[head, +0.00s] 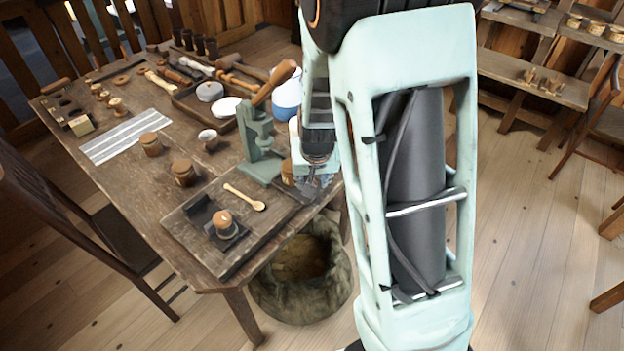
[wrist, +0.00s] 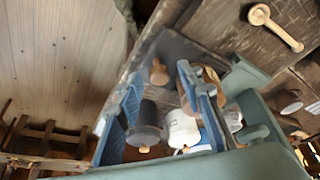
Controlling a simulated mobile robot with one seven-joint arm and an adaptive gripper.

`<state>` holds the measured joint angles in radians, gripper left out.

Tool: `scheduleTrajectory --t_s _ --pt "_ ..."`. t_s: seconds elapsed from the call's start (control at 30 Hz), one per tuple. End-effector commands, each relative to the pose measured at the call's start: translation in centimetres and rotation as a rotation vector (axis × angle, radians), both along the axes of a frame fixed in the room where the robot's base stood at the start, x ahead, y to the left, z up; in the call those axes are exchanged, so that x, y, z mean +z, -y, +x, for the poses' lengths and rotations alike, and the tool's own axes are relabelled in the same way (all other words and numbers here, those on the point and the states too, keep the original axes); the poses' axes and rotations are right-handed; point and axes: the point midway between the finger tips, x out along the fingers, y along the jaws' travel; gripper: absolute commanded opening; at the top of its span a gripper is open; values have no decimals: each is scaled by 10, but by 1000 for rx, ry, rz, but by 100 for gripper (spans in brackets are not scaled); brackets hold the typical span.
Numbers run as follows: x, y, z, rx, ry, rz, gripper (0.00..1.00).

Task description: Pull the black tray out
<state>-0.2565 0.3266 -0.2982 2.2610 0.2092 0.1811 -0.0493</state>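The black tray (head: 297,193) lies at the near right edge of the wooden table, partly hidden behind my gripper in the head view. In the wrist view its dark surface (wrist: 176,50) shows beyond the fingers. A dark grey spool (wrist: 147,124) and a white spool (wrist: 182,127) show between the fingers there, with a wooden knob (wrist: 159,73) near the tray's edge. My gripper (head: 318,184) is low over the tray's outer edge. Its two blue fingers (wrist: 163,95) are apart. I cannot tell whether either finger touches the tray.
A wooden spoon (head: 245,197) and a small black holder with a spool (head: 223,226) are on a dark board to the left. A sack (head: 290,290) stands on the floor below.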

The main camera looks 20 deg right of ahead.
Motion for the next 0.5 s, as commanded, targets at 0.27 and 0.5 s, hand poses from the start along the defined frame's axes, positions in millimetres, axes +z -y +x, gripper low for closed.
scheduleTrajectory --t_s 0.27,0.5 --pt "1 0 0 1 0 0 35" --pt "21 -3 -7 4 3 0 35"
